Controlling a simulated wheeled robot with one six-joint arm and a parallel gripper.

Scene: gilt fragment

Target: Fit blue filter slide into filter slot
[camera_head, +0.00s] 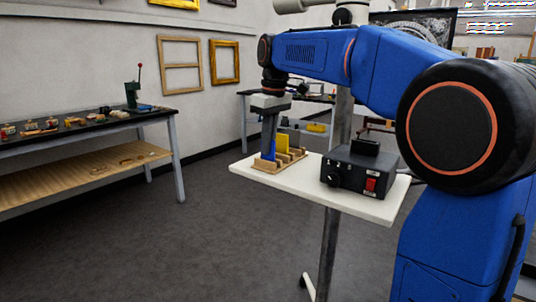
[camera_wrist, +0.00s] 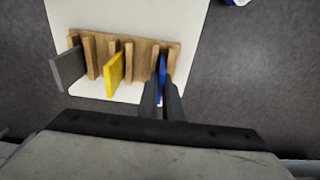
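The blue filter slide (camera_wrist: 162,67) stands upright at the right end of the wooden rack (camera_wrist: 145,48) in the wrist view. In the head view, its blue face (camera_head: 270,151) shows low in the rack. My gripper (camera_wrist: 162,84) points down over it, with one dark finger on each side. The fingers are close together and appear shut on the slide. The gripper (camera_head: 268,136) partly hides the slide in the head view. A black box (camera_head: 359,172) with a knob and a red switch stands right of the rack. I cannot make out the filter slot clearly.
A yellow slide (camera_wrist: 114,73) and a grey slide (camera_wrist: 68,68) stand in the same rack, left of the blue one. The white tabletop (camera_head: 300,180) has a narrow bare strip between rack and box. A workbench (camera_head: 90,122) with small items stands at left.

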